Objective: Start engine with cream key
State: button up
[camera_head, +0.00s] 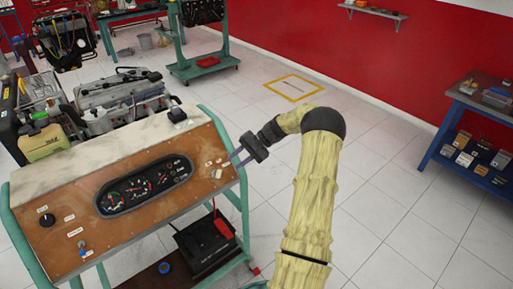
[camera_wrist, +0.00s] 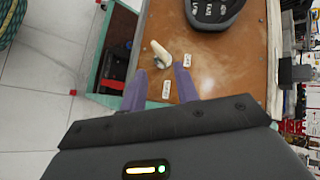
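The cream key (camera_wrist: 158,50) stands in the wooden dashboard panel (camera_wrist: 222,72), near the panel's edge, in the wrist view. In the head view the cream key (camera_head: 217,173) is a small pale shape at the panel's right end. My gripper (camera_wrist: 160,70) is open, with its two purple fingers apart and nothing between them. The key lies just beyond the fingertips, roughly in line with the gap. In the head view my gripper (camera_head: 238,157) is just right of the panel edge, close to the key. Contact with the key is not visible.
Small white labels sit near the cream key. A battery (camera_head: 205,243) is below. An engine (camera_head: 122,92) stands behind. The tiled floor at right is clear up to a blue shelf (camera_head: 466,135).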

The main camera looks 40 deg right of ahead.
jog(key=b+v, duration=0.1)
jog(key=v, duration=0.8)
jog(key=shift+d+r, duration=0.2)
jog(key=shift+r, duration=0.05)
jog(key=shift+s+a, duration=0.1)
jog(key=s+a+n+g+h, duration=0.3)
jog(key=a+n+g+h, duration=0.15)
jog(key=a, duration=1.45)
jog(key=s+a+r+n+t+h, duration=0.1)
jog(key=s+a+n+h, duration=0.1)
jog(key=s+a, duration=0.4)
jog(key=s+a+r+n+t+h, duration=0.1)
jog(key=s+a+n+t+h, duration=0.1)
jog(key=s+a, duration=0.4)
jog(key=s+n+h, duration=0.1)
jog(key=s, duration=0.4)
jog(key=shift+s+a+r, duration=0.2)
jog(key=shift+s+r, duration=0.05)
jog(key=shift+r, duration=0.15)
jog(key=shift+n, duration=0.25)
dwell(0.4)
